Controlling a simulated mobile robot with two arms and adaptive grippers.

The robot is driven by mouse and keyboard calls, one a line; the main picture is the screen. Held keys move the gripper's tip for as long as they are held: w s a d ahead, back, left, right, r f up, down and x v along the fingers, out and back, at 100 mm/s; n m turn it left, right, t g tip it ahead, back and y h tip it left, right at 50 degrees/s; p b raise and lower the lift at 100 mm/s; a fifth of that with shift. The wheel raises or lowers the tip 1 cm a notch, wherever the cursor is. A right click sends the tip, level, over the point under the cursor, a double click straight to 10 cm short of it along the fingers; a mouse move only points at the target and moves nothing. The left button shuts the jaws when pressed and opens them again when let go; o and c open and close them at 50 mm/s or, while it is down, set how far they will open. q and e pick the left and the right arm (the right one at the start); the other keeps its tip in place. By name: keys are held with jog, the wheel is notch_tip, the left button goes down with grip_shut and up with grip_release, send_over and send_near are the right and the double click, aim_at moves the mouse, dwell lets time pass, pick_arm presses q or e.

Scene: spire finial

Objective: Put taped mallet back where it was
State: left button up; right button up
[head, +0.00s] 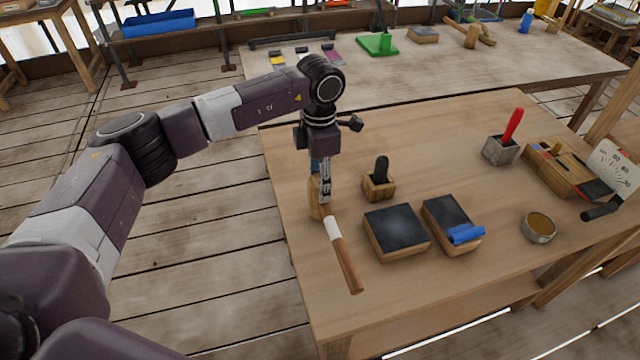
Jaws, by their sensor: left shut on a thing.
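The taped mallet (345,261) has a wooden handle with a white tape band and a pale wooden head. It is near the left edge of the near wooden table (450,128), with its handle pointing to the front right. My left gripper (325,196) points down and is shut on the mallet at its head end, partly hiding the head. I cannot tell whether the mallet touches the tabletop or hangs just above it. My right gripper is not in view.
Right of the mallet are a small wooden holder (379,187) with a black-handled tool, two black-topped blocks (397,231) (446,213), a blue roll (466,234) and a round tin (538,228). A stone cup (501,151) stands farther back. Another wooden mallet (472,37) lies on the back table.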

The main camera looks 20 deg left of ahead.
pick_arm(q)
jog(key=shift+f, duration=0.85)
jog(key=o, duration=0.9)
jog(key=shift+f, duration=0.2)
jog(key=o, duration=0.5)
jog(key=shift+r, duration=0.1)
